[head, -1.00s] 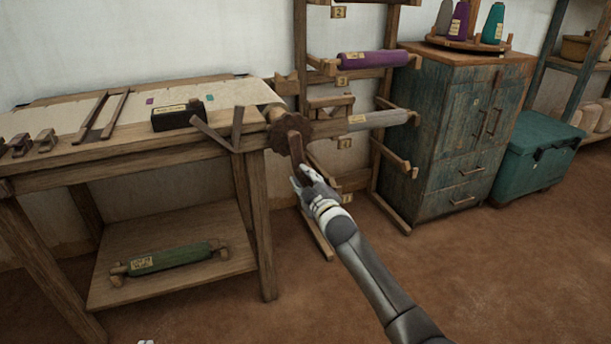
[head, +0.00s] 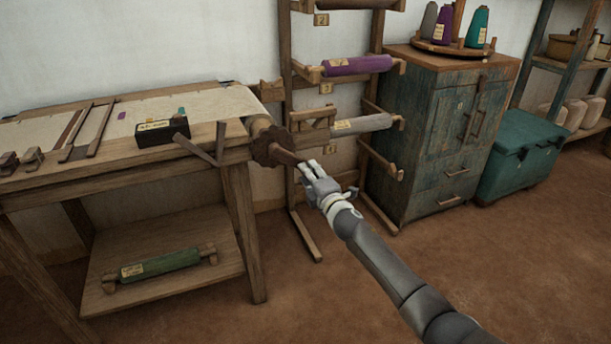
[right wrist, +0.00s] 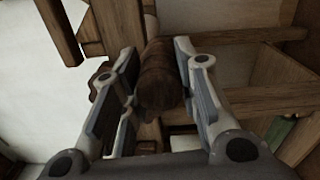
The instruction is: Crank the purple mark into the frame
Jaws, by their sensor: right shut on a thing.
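A small purple mark (head: 122,115) lies on the pale cloth (head: 222,103) on the loom. It is just right of the nearer of two dark wooden bars (head: 100,132) that cross the cloth; no other frame stands out. A teal mark (head: 181,111) is farther right, partly behind the black box. A round brown crank hub (head: 272,147) sits at the roller's end, its handle (head: 289,157) pointing right. My right gripper (head: 312,172) is shut on the handle. In the right wrist view the brown grip (right wrist: 160,75) stands between the fingers. My left gripper is out of view.
A labelled black box (head: 163,131) stands on the loom's edge beside crossed wooden slats (head: 203,147). A rack (head: 377,110) with purple and grey rolls stands behind the crank. A green roll (head: 160,264) lies on the low shelf. The floor at front right is clear.

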